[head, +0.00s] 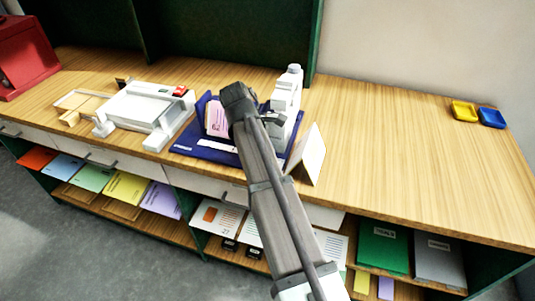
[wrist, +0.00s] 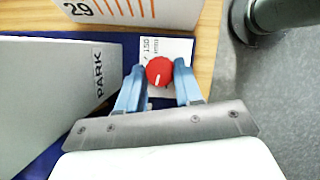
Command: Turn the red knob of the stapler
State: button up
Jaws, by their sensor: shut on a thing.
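The red knob (wrist: 159,72) shows in the wrist view as a round cap with a short white mark. It stands beside a white label with small print. My gripper (wrist: 161,78) has its two blue fingers on either side of the knob and is shut on it. A pale body marked PARK (wrist: 55,85) lies left of the fingers, over a dark blue base (wrist: 118,44). In the head view, my arm reaches over the blue base (head: 185,140) with a white upright device (head: 287,92) on it, seemingly the stapler. The knob and fingertips are hidden there.
A white panel marked 29 (wrist: 130,10) is close above the knob in the wrist view. In the head view, a white machine (head: 145,108) stands left of the blue base and a white card (head: 307,155) right of it.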

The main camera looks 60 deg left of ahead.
jog(key=o, duration=1)
jog(key=shift+r, duration=0.1)
jog(key=v, duration=0.7)
jog(key=shift+r, duration=0.2)
jog(key=shift+s+a, duration=0.1)
jog(key=shift+s, duration=0.05)
